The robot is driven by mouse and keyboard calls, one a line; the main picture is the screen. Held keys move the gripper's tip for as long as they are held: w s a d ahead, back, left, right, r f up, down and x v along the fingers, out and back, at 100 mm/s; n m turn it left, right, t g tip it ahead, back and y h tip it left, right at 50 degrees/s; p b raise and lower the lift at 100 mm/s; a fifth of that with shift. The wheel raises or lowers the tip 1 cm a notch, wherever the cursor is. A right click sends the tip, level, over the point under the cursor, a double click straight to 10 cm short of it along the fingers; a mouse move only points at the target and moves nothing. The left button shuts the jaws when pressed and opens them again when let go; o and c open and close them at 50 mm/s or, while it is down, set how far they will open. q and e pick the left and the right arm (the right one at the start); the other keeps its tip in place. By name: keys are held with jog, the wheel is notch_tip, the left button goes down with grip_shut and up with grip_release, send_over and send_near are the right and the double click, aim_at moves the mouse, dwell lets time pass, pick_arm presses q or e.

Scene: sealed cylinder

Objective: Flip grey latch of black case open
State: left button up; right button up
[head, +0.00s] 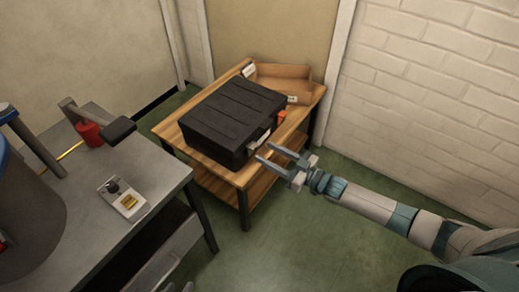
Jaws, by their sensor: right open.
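The black case (232,113) lies with its lid shut on a wooden table. A small pale grey piece (256,144) shows on its front right side and looks like the latch; it is too small to tell its position. My right gripper (267,152) reaches in from the right. Its two fingers are open and empty, pointing at the case's front near the pale piece. I cannot tell whether a fingertip touches the case.
The wooden table (181,146) also holds an open cardboard box (283,80) behind the case and a small orange object (282,117). A grey metal bench (150,172) with a red-based lever (90,133) stands left. A white brick wall (430,100) bounds the right.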

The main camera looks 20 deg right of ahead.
aim_at(256, 147)
jog(key=shift+x, duration=2.1)
jog(key=c, duration=1.1)
